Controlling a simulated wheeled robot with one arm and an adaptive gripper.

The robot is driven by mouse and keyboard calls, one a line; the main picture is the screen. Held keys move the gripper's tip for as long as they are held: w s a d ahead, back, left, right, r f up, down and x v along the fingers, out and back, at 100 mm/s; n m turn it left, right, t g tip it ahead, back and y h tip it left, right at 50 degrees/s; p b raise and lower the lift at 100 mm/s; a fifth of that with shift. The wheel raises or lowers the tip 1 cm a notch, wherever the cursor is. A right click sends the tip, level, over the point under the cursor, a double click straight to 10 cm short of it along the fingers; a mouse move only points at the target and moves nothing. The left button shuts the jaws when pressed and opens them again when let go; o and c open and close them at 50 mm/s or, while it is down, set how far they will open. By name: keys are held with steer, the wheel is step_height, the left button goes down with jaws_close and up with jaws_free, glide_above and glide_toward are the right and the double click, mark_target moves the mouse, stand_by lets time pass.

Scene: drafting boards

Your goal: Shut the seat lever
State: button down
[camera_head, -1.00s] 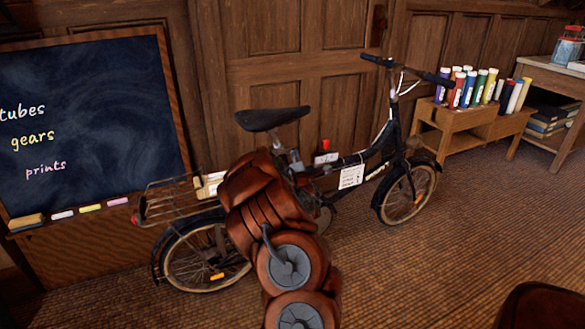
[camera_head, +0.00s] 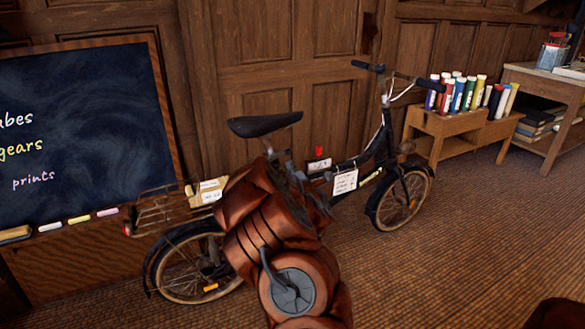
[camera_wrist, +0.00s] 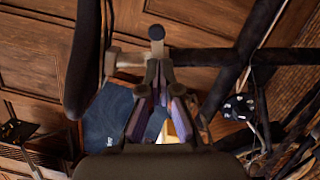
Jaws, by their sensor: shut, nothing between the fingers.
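The black bicycle saddle (camera_head: 265,124) sits on its post, left of the bike's middle, in the head view. In the wrist view a long dark shape, likely the saddle (camera_wrist: 84,60), runs down the left side. My gripper (camera_wrist: 158,88) shows from behind in the wrist view, its fingers together and empty. A light-brown bar with a knob (camera_wrist: 156,33) lies just beyond the fingertips; I cannot tell whether they touch or whether this is the seat lever. In the head view my brown arm hides the lower seat post and most of my gripper.
The bike's rear rack (camera_head: 163,212) stands near the chalkboard (camera_head: 85,130). A white tag (camera_head: 345,182) hangs on the frame. A low wooden shelf (camera_head: 440,125) with coloured tubes and a table (camera_head: 548,80) stand at the right.

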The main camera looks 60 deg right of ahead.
steer(key=s+a+r+p, duration=0.1)
steer(key=s, duration=0.8)
steer(key=shift+s+a+r+p, duration=0.15)
steer(key=shift+s+a+p, duration=0.25)
